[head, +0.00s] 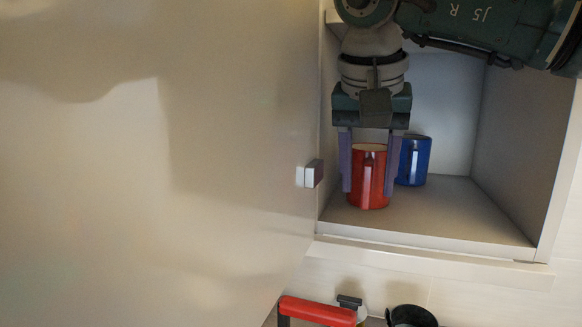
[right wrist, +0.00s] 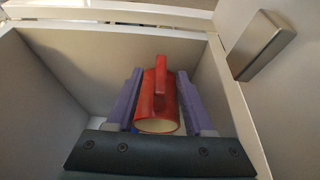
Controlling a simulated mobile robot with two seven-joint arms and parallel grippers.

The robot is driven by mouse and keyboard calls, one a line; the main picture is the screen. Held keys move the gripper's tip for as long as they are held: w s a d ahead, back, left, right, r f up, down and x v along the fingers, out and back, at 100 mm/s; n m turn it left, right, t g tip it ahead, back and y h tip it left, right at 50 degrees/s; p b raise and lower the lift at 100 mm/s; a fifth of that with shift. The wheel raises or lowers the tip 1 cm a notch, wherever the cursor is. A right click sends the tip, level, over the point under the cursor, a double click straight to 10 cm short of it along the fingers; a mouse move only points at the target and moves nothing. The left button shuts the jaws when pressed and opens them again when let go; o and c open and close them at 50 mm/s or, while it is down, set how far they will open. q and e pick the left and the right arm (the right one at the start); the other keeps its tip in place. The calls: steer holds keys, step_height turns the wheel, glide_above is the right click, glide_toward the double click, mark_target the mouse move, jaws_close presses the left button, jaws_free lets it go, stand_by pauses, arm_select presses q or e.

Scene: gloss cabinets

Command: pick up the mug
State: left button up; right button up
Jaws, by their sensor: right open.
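A red mug (head: 367,180) stands upright on the floor of the open cabinet, near its left side and front edge. A blue mug (head: 414,161) stands behind it to the right. My right gripper (head: 368,188) comes down from above, open, with one finger on each side of the red mug. In the right wrist view the red mug (right wrist: 158,95) lies between the two purple fingers (right wrist: 160,90), its handle along the middle; a small gap seems to show beside it, and contact cannot be told. My left gripper is not in view.
The cabinet floor (head: 455,215) is clear to the right. A large door panel (head: 150,160) with a small handle (head: 313,174) fills the left. Below the cabinet are a red-handled item (head: 318,310) and a black round container (head: 412,316).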

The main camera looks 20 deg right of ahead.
steer(key=shift+x, duration=1.35)
steer(key=shift+s+a, duration=0.1)
jaws_close()
